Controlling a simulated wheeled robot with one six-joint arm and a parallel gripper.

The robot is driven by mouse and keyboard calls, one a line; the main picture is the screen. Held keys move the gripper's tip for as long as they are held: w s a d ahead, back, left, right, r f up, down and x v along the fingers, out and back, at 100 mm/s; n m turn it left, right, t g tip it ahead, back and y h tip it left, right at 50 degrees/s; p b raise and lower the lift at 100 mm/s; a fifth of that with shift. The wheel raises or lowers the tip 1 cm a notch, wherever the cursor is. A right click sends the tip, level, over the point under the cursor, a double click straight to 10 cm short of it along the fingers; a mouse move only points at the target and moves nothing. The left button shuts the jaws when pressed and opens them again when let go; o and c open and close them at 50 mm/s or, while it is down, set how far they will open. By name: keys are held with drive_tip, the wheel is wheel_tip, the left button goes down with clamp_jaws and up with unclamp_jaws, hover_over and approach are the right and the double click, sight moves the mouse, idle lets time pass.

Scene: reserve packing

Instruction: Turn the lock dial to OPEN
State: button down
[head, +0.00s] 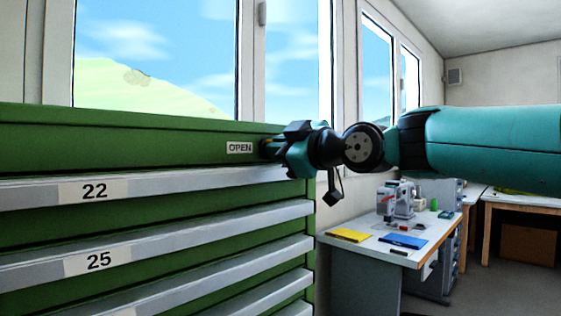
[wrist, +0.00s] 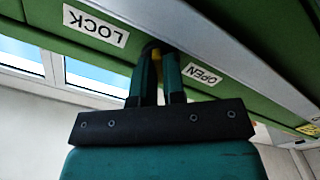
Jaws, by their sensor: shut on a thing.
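In the wrist view my gripper's fingers (wrist: 158,58) are closed on the lock dial, whose small yellowish part (wrist: 152,52) shows between the fingertips. The rest of the dial is hidden, so I cannot tell where it points. The wrist view shows a LOCK label (wrist: 95,26) to the left of the fingers and the OPEN label (wrist: 201,74) to the right, both upside down. In the head view the LOCK label is hidden.
The green cabinet (head: 120,140) has several drawers with grey ledges, labelled 22 (head: 94,190) and 25 (head: 99,261). Windows (head: 155,55) are behind it. A white bench (head: 385,240) with a microscope (head: 393,200) stands to the right. Floor is free at the far right.

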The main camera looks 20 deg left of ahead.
drive_tip(key=shift+n+b, duration=0.3)
drive_tip(key=shift+n, duration=0.3)
drive_tip(key=c, duration=1.5)
unclamp_jaws()
drive_tip(key=b+v, duration=0.5)
drive_tip(key=v, duration=1.2)
drive_tip(key=shift+s+d, duration=0.2)
